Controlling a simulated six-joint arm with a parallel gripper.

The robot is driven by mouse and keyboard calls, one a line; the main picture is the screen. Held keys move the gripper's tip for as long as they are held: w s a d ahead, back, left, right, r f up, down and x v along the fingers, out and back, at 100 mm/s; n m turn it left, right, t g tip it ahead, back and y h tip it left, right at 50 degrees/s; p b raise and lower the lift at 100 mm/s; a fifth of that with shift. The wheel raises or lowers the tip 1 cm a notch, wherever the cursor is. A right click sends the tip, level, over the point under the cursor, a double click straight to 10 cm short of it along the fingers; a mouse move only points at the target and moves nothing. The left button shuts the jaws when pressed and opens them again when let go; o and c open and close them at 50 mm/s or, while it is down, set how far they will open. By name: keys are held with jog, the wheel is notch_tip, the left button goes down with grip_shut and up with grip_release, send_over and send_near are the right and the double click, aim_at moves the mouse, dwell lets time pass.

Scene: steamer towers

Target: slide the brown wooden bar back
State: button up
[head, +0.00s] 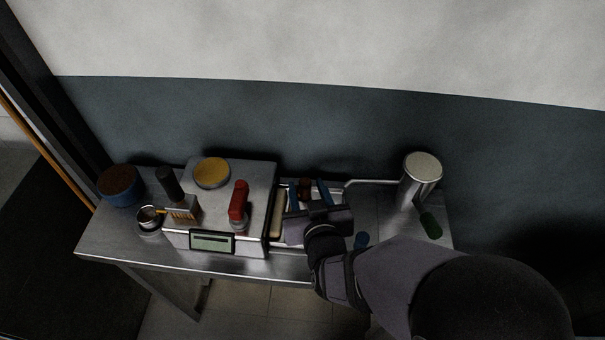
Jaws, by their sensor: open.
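A small dark brown piece (305,186), which looks like the brown wooden bar, shows at the back of the table just right of the metal box. Most of it is hidden by my gripper. My gripper (308,191) reaches in from the front right, with its blue fingers apart and one on each side of the brown piece as seen from above. I cannot tell whether the fingers touch it. A paler tan strip (277,217) lies along the right side of the box, left of my gripper.
The metal box (258,178) has a display, a red handle (238,203) and a yellow disc (211,172).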

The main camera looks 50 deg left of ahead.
jog(key=shift+p+x, duration=0.8)
jog(key=shift+x, duration=2.85)
jog(key=shift+d+f, duration=0.1)
jog(key=shift+f, duration=0.1)
jog(key=shift+c, duration=0.5)
